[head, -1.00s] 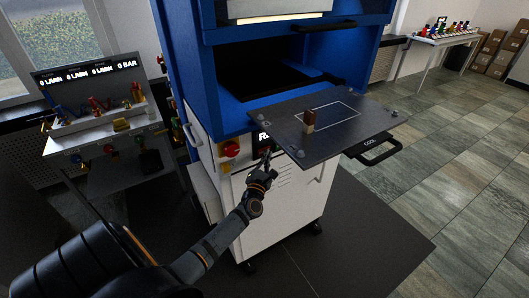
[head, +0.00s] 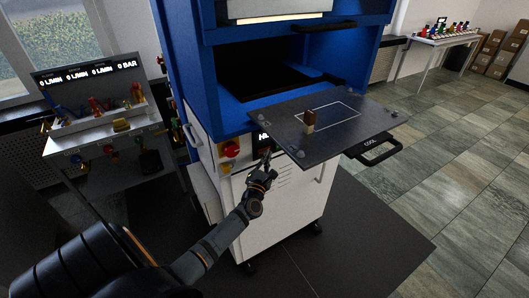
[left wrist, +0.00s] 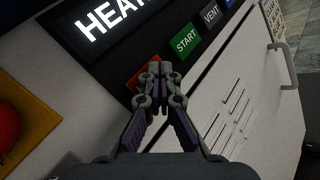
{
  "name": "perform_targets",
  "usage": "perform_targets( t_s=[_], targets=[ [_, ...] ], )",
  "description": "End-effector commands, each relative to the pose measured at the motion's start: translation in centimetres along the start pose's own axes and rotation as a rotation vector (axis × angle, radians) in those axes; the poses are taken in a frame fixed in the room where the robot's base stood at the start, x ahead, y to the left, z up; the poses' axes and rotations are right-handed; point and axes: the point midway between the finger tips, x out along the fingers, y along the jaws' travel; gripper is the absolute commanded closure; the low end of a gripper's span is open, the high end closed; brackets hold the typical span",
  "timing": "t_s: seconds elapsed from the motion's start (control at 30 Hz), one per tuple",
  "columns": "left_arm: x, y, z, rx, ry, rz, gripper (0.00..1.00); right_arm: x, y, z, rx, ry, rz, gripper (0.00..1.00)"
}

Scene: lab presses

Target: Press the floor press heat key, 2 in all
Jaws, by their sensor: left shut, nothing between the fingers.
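The floor press (head: 290,215) is a blue and white machine in the middle of the head view. Its lit display (left wrist: 110,18) shows a word starting "HEA" in the left wrist view. Below the display is an orange-red key (left wrist: 138,80), its label hidden by my fingers. My left gripper (left wrist: 157,70) is shut and empty, its tips over that key; whether they touch it I cannot tell. In the head view the left gripper (head: 266,161) is at the panel, just under the display. My right gripper is not in view.
A green START key (left wrist: 185,38) and a dark VENT key (left wrist: 210,14) lie beside the orange-red key. A red knob (head: 231,149) on yellow is left of the display. A dark plate (head: 330,140) juts out above, with a small brown and white block (head: 309,122).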

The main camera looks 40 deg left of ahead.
Motion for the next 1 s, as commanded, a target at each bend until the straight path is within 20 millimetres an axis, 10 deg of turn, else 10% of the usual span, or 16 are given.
perform_targets(
  t_s=[1.0],
  targets=[
    [-4.1, -3.0, 2.9, -0.001, 0.001, -0.001, 1.00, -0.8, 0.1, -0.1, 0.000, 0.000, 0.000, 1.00]
  ],
)
